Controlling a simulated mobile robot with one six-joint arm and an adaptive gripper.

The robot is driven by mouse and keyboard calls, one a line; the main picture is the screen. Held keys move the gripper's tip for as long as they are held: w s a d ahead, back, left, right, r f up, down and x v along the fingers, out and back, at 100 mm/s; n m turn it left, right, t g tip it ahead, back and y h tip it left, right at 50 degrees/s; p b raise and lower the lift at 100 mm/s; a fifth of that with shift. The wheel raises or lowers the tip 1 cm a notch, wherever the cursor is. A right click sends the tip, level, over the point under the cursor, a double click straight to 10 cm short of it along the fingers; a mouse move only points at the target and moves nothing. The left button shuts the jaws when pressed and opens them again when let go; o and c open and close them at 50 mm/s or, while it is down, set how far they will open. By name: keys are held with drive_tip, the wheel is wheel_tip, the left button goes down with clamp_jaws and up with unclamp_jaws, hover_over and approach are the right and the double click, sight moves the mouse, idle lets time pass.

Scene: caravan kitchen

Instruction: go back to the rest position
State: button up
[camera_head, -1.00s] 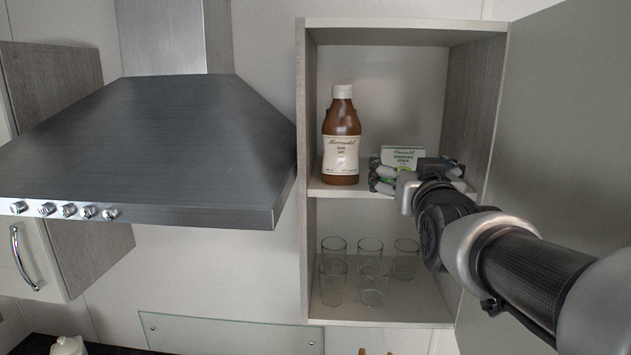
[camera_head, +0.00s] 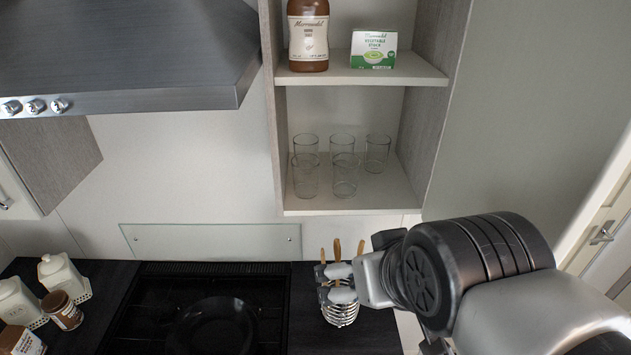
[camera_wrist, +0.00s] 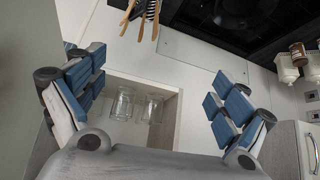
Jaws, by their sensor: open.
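My gripper (camera_head: 338,284) is in front of the cabinet, below its lower shelf and over the counter in the head view. In the wrist view my gripper (camera_wrist: 158,100) has its two blue-padded fingers wide apart with nothing between them. The green and white vegetable stock box (camera_head: 373,50) stands on the upper shelf of the open cabinet (camera_head: 345,204), beside the brown sauce bottle (camera_head: 308,38). My gripper is well below and apart from both.
Several glasses (camera_head: 344,178) stand on the lower shelf. A utensil holder (camera_head: 341,314) is behind my gripper on the counter. A pan (camera_head: 213,325) sits on the hob at left, with jars (camera_head: 62,309) further left. The range hood (camera_head: 130,50) overhangs; the open cabinet door (camera_head: 520,110) is at right.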

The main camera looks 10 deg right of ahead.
drive_tip(key=s+f+g, duration=0.2)
drive_tip(key=s+f, duration=0.2)
drive_tip(key=s, duration=0.2)
drive_tip(key=shift+s+a+f+g, duration=0.2)
drive_tip(key=shift+s+a+g, duration=0.15)
drive_tip(key=shift+g, duration=0.05)
drive_tip(key=shift+f, duration=0.1)
